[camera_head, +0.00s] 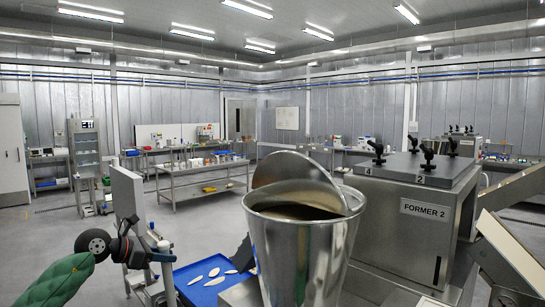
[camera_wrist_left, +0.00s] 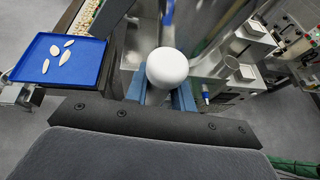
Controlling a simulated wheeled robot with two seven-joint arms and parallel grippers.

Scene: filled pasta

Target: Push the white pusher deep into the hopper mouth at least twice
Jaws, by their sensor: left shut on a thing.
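The hopper (camera_head: 300,250) is a bucket-like metal vessel at the centre right of the head view. Its round lid (camera_head: 292,170) stands raised at the back, and its mouth is open with a dark interior. My left gripper (camera_head: 162,256) is left of the hopper, apart from it, at the end of a green-sleeved arm. It is shut on the white pusher (camera_head: 168,284). In the left wrist view, the pusher's round white knob (camera_wrist_left: 167,67) sits between the blue fingers (camera_wrist_left: 160,92). The pusher's lower end is hidden. My right gripper is not in view.
A blue tray (camera_head: 184,286) with several pale pieces lies between gripper and hopper, also at left in the wrist view (camera_wrist_left: 30,75). The FORMER 2 machine (camera_head: 405,225) stands right of the hopper. A steel table (camera_head: 200,180) stands further back.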

